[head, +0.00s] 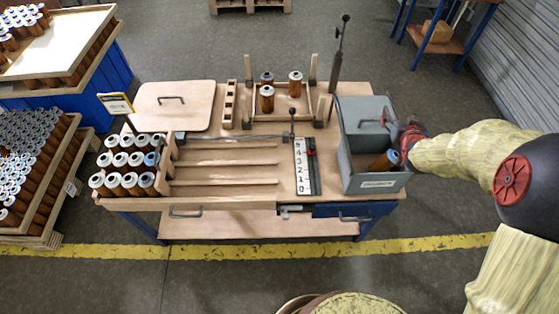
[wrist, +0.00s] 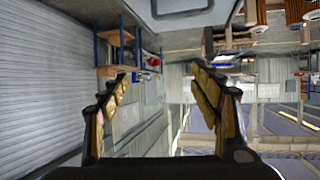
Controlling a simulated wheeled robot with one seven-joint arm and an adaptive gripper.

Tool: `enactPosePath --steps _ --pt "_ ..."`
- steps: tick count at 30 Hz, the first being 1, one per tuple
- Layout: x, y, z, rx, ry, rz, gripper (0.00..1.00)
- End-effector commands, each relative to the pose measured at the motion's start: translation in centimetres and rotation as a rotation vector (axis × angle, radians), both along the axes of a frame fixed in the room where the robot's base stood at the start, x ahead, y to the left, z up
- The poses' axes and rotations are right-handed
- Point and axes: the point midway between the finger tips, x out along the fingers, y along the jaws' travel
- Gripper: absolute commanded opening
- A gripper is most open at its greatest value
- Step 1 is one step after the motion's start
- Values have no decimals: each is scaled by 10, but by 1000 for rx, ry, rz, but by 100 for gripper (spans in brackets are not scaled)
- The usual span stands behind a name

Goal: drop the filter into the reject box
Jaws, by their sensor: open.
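The grey reject box (head: 345,150) stands at the right end of the bench, with a white label on its front too small to read. A filter (head: 384,161) with a brown body and a bluish cap lies tilted inside its front part, at the right. My gripper (head: 393,123) is at the box's right wall, just above and behind that filter, apart from it as far as I can see. In the wrist view my gripper (wrist: 161,82) has its two fingers spread, with nothing between them.
Several filters (head: 128,160) stand at the bench's left end. Three more (head: 267,98) stand in a wooden frame at the back. A dark post (head: 335,60) rises behind the box. A number scale (head: 302,167) lies left of it.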

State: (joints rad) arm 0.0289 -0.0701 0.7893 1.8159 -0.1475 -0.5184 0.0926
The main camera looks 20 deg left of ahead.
Motion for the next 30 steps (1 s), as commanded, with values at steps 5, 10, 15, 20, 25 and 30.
enactPosePath --steps 5,10,15,20,25,30 --pt "0 0 0 0 0 0 69" --pt "-1 0 -1 0 1 0 69" --pt "-8 -1 4 0 0 0 69" --pt "-29 -2 15 0 -2 0 69" --pt "-57 -3 28 0 -2 -1 69" --pt "-83 -4 40 -1 -1 0 69"
